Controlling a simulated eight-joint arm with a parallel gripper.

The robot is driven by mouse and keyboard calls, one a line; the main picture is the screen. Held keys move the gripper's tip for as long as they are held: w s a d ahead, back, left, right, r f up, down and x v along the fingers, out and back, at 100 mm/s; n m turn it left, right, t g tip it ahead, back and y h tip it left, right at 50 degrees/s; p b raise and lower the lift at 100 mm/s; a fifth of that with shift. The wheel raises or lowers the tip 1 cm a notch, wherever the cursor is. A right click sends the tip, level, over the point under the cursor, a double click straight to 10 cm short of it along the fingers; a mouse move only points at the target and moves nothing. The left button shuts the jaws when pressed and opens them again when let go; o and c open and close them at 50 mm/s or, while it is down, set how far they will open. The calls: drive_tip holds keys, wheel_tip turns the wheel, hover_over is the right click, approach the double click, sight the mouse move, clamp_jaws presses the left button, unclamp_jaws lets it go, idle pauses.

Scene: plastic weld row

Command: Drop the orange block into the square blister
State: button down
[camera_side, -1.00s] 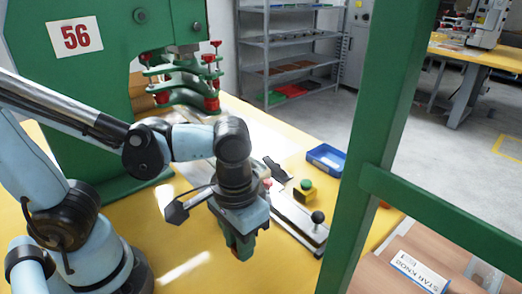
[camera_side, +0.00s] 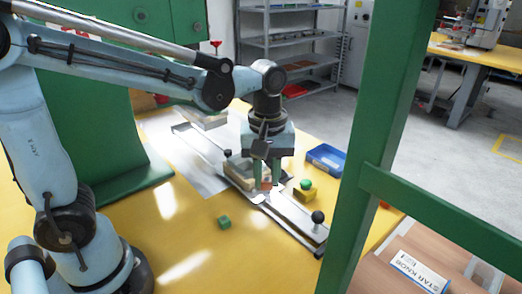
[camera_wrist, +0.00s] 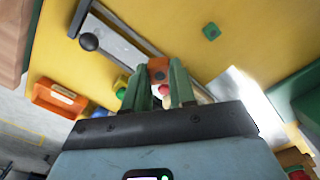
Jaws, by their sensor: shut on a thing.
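My gripper (camera_side: 265,182) is shut on the orange block (camera_side: 266,184), which shows low between the green fingers. The block shows between the fingertips in the wrist view too (camera_wrist: 158,66). My gripper is over the near part of the metal slide rail (camera_side: 290,215), close to a pale block-like fixture (camera_side: 238,168). I cannot make out the square blister clearly, and the fingers hide part of that area. I cannot tell whether the block touches anything below.
A green block (camera_side: 224,222) lies on the yellow table, left of the rail. A yellow box with a green button (camera_side: 305,188) and a blue tray (camera_side: 326,160) stand right of the gripper. A black knob (camera_side: 318,217) rises at the rail's near end. A green post (camera_side: 375,150) stands in front.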

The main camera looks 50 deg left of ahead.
drive_tip(key=shift+w+a+f+n, duration=1.1)
drive_tip(key=shift+a+n, duration=0.2)
drive_tip(key=shift+a, duration=1.4)
drive_tip(key=shift+w+a+f+n, duration=1.1)
drive_tip(key=shift+a+n, duration=0.2)
drive_tip(key=shift+a, duration=1.35)
drive_tip(key=shift+w+a+f+n, duration=1)
drive_tip(key=shift+w+a+n, duration=0.25)
drive_tip(key=shift+a, duration=1.45)
drive_tip(key=shift+f, duration=0.5)
drive_tip(key=c, duration=0.8)
unclamp_jaws()
drive_tip(key=shift+c, duration=0.2)
drive_tip(key=c, duration=0.5)
drive_tip(key=shift+o, duration=0.2)
drive_tip(key=shift+r, duration=0.15)
wheel_tip(320, 180, up, 7)
